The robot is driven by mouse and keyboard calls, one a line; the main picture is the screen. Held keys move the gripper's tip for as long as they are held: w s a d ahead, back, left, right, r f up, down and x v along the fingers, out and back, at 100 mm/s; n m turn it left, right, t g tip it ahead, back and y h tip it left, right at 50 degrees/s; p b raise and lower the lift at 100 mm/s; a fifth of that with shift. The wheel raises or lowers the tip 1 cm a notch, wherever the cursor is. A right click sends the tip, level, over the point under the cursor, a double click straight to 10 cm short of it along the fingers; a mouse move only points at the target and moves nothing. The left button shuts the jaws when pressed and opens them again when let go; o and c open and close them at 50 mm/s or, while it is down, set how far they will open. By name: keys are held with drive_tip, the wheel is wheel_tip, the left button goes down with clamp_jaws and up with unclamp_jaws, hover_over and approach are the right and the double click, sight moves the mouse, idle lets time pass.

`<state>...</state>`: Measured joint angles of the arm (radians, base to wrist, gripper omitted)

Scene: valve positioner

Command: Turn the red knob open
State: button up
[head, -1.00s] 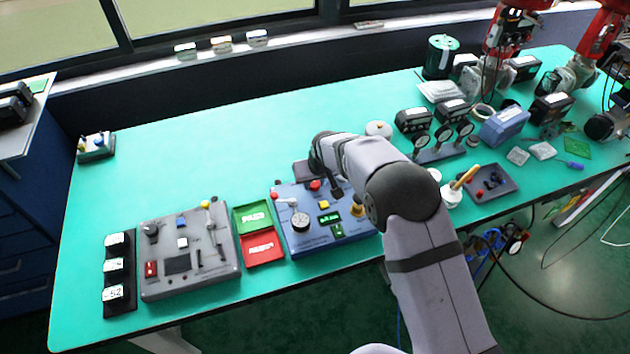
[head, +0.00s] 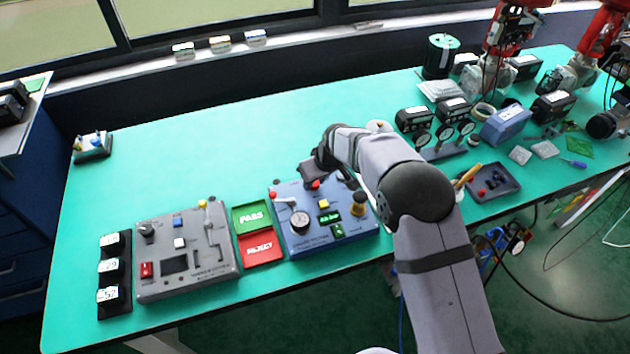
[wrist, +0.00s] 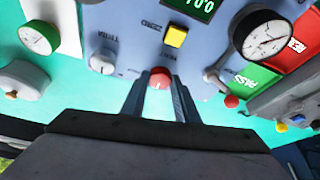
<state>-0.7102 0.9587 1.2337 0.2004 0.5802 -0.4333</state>
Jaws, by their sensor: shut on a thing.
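The red knob (wrist: 160,77) sits near the edge of the blue valve panel (wrist: 210,60). In the head view the red knob (head: 315,184) shows at the panel's far edge, just below my gripper. My gripper (wrist: 158,88) has its two dark fingers on either side of the knob, shut on it. In the head view my gripper (head: 312,175) reaches over the panel's far side, and its fingertips are hard to make out. A pointer mark shows on the knob in the wrist view, but its exact setting cannot be read.
The panel also carries a round gauge (head: 299,221), a yellow button (head: 323,204), a green display (head: 330,217) and a red-tipped lever (head: 277,182). Green PASS (head: 252,217) and red REJECT (head: 261,249) trays lie to its left.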

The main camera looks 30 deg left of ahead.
drive_tip(key=o, duration=1.1)
drive_tip(key=shift+c, duration=0.2)
drive_tip(key=shift+r, duration=0.1)
drive_tip(key=b+v, duration=0.2)
drive_tip(key=v, duration=0.5)
